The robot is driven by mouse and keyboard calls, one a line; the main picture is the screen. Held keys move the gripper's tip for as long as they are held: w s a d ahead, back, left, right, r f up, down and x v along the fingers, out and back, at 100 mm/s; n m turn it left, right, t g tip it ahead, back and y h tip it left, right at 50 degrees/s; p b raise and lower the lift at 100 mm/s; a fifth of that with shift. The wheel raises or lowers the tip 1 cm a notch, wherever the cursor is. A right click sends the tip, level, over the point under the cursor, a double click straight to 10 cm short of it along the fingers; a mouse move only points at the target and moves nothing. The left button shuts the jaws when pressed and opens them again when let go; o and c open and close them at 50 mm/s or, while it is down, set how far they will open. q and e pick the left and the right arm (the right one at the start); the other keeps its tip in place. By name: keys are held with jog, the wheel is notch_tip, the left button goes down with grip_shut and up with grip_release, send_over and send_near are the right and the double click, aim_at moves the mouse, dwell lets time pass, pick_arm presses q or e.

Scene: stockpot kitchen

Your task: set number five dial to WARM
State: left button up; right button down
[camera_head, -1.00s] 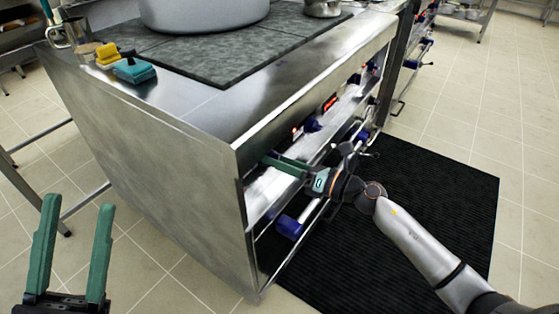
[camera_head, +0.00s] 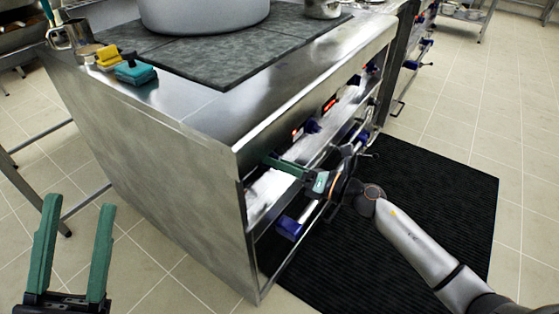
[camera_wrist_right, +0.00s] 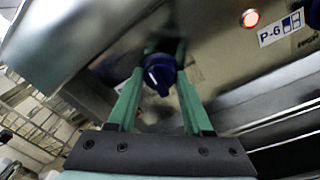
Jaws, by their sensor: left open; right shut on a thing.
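A dark blue dial (camera_wrist_right: 158,72) sits on the steel front panel of the stove (camera_head: 165,190). My right gripper (camera_wrist_right: 165,55) is shut on this dial, with one green finger on each side of it. The dial's own number and setting marks cannot be read. In the head view my right gripper (camera_head: 268,160) reaches in under the worktop edge at the near end of the panel, and its fingers hide the dial. My left gripper (camera_head: 75,210) is open and empty, to the left of the stove above the tiled floor.
A red lamp (camera_wrist_right: 250,18) and a P-6 label (camera_wrist_right: 281,27) are right of the dial. Another blue knob (camera_head: 312,126) is farther along the panel. An oven handle with blue ends (camera_head: 290,228) runs below my right gripper. A pot (camera_head: 205,12) and sponges (camera_head: 135,72) are on top.

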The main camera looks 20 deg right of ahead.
jog(key=m+p, duration=0.1)
jog(key=m, duration=0.1)
jog(key=shift+m, duration=0.3)
jog(key=m+p, duration=0.2)
jog(key=m, duration=0.1)
jog(key=shift+m, duration=0.3)
jog(key=m+p, duration=0.2)
jog(key=m, duration=0.1)
jog(key=shift+t, duration=0.4)
pick_arm(q)
jog(key=w+f+n+g+y, duration=0.2)
jog(key=f+y, duration=0.1)
jog(key=f, duration=0.3)
jog(key=w+a+f+n+g+y, duration=0.1)
jog(key=w+f+n+g+y, duration=0.1)
jog(key=f, duration=0.5)
jog(key=w+a+f+n+g+y, duration=0.1)
jog(key=w+f+n+g+y, duration=0.1)
jog(key=f+n+y, duration=0.2)
jog(key=shift+w+f+y, duration=0.4)
jog(key=shift+f+y, duration=0.5)
jog(key=shift+f, duration=0.8)
pick_arm(e)
jog(key=shift+f+m, duration=0.1)
jog(key=shift+m, duration=0.4)
jog(key=shift+c, duration=1.6)
grip_release()
